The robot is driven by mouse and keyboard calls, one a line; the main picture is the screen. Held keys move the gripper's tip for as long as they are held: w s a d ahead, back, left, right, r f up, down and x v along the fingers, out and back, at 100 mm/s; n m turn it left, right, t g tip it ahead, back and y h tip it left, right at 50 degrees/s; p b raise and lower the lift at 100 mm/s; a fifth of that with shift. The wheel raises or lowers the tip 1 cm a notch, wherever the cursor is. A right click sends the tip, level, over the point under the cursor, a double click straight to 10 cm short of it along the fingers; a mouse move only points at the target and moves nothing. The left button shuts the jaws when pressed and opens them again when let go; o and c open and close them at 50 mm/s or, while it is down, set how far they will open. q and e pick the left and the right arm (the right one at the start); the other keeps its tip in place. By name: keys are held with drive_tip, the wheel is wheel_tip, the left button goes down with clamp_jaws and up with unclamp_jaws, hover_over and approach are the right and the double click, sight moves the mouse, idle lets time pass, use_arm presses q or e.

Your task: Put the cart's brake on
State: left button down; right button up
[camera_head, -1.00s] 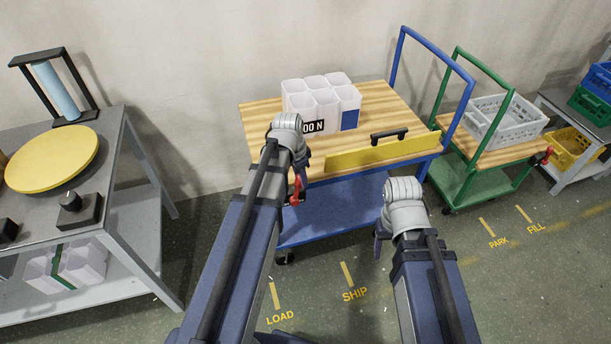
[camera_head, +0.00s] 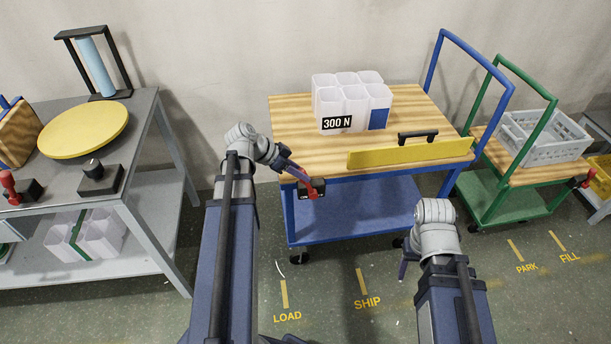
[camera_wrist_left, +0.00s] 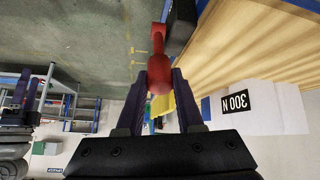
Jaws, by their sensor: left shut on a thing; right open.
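The blue cart (camera_head: 345,215) has a wooden top (camera_head: 290,125) and stands in the middle of the head view. Its red brake lever (camera_head: 314,189) sits on a dark mount at the cart's front left corner. My left gripper (camera_head: 301,178) reaches it from the left and is shut on the lever's red knob. In the left wrist view the red knob (camera_wrist_left: 159,72) sits between the two fingertips. My right gripper (camera_head: 403,268) hangs low in front of the cart, open, apart from it and mostly hidden behind its own wrist.
White bins (camera_head: 345,105) labelled 300 N and a yellow bar (camera_head: 410,153) with a black handle are on the cart top. A grey table (camera_head: 140,125) stands at left, a green cart (camera_head: 500,205) at right. Floor marks read LOAD, SHIP, PARK and FILL.

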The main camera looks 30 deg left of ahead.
use_arm(q)
drive_tip(key=shift+s+a+f, duration=0.15)
drive_tip(key=shift+s, duration=0.1)
drive_tip(key=shift+h, duration=0.3)
drive_tip(key=c, duration=0.5)
unclamp_jaws()
drive_tip(key=shift+t, duration=0.3)
drive_tip(key=shift+c, duration=0.2)
drive_tip(key=shift+a, duration=0.1)
drive_tip(key=p+v, duration=0.5)
drive_tip(key=v, duration=0.3)
